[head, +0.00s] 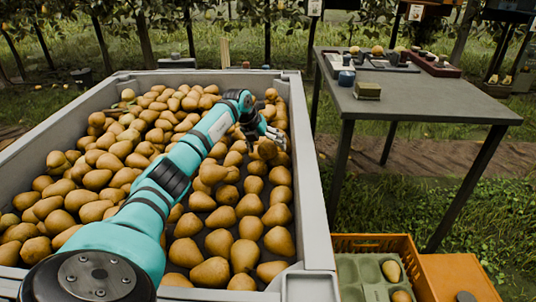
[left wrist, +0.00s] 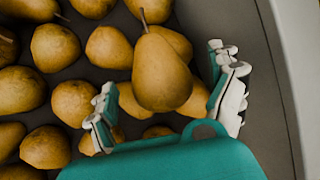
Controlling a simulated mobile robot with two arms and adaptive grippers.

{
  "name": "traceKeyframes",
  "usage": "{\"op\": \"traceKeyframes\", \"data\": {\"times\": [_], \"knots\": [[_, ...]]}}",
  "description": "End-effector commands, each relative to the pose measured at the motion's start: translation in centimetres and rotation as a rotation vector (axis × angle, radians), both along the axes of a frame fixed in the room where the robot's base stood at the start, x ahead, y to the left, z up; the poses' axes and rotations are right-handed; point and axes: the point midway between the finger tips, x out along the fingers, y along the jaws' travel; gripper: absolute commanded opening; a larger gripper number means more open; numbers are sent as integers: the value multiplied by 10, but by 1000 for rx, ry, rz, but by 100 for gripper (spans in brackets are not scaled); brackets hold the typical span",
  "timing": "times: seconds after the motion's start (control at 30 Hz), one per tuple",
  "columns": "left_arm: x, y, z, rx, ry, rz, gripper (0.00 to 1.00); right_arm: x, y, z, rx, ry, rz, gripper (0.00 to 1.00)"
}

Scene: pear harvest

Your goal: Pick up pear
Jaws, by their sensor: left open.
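Many brown-yellow pears (head: 219,217) lie in a large grey bin (head: 311,180). My left arm reaches over the bin, and my left gripper (head: 274,138) is near the bin's right wall. In the left wrist view my left gripper (left wrist: 165,97) is open, with its two fingers apart. One pear (left wrist: 161,72) with its stem pointing up shows between the fingers; I cannot tell whether either finger touches it. More pears lie around and below it. My right gripper is not in view.
A grey table (head: 420,98) with small items stands to the right of the bin. An orange crate (head: 372,243) with a green tray (head: 361,270) holding pears is at the bottom right. Grass lies between them. Trellised trees stand behind.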

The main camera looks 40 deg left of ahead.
Motion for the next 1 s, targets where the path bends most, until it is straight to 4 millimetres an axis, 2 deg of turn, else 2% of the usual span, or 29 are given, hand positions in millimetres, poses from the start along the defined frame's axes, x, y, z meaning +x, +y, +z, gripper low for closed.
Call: {"op": "traceKeyframes", "data": {"times": [0.03, 0.1, 0.3, 0.83, 1.0], "knots": [[4, -1, -9, -4, -2, 2, 91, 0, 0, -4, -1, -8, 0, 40], [6, 0, -12, -1, -1, 1, 91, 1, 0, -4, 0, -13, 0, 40], [6, 0, -11, 0, 0, 0, 91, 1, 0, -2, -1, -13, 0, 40], [6, 0, -11, 0, 0, 0, 24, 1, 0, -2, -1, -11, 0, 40], [6, 0, -10, 1, -2, 1, 23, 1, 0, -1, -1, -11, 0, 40]]}}
